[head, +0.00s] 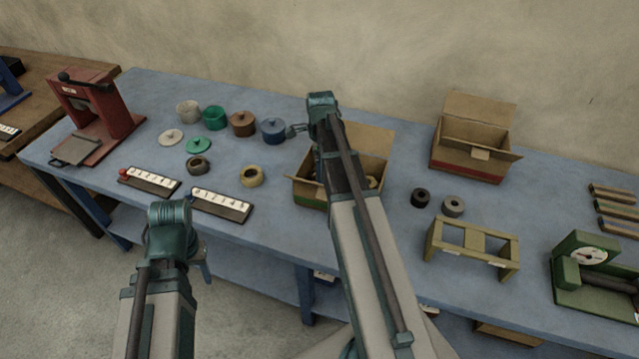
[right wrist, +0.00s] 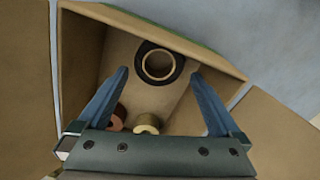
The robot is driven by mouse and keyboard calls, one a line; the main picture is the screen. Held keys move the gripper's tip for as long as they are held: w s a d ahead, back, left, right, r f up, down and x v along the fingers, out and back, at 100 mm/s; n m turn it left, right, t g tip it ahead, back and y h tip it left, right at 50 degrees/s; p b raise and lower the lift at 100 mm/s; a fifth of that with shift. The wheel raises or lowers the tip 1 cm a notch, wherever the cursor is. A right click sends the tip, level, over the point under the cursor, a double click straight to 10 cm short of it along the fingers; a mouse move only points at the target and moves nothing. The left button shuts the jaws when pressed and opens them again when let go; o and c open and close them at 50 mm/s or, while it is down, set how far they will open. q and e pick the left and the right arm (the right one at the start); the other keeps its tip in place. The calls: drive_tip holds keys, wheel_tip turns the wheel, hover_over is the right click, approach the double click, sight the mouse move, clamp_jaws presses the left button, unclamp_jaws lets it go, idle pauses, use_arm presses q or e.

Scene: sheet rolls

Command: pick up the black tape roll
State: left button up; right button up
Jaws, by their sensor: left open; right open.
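In the right wrist view a black tape roll (right wrist: 159,63) with a pale core lies inside an open cardboard box (right wrist: 85,50), near its far wall. My right gripper (right wrist: 160,80) is open and empty above the box, its two blue fingers apart, with the roll beyond their tips. In the head view this box (head: 310,190) is partly hidden by my right arm, and the roll inside cannot be made out. Another black roll (head: 420,197) lies on the table right of the box. My left gripper (head: 204,268) is open and low in front of the table edge.
A brown roll (right wrist: 117,117) and a tan roll (right wrist: 147,123) lie in the box's near part. A grey roll (head: 453,206), a wooden rack (head: 472,243) and a second open box (head: 468,158) stand to the right. Several lidded tins and rolls stand left.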

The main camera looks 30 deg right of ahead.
wheel_tip(320, 180, down, 5)
drive_tip(key=b, duration=0.4)
drive_tip(key=shift+a+f+b, duration=0.1)
drive_tip(key=shift+a+b, duration=0.05)
drive_tip(key=shift+b, duration=0.25)
drive_tip(key=c, duration=1.1)
drive_tip(key=shift+r, duration=0.25)
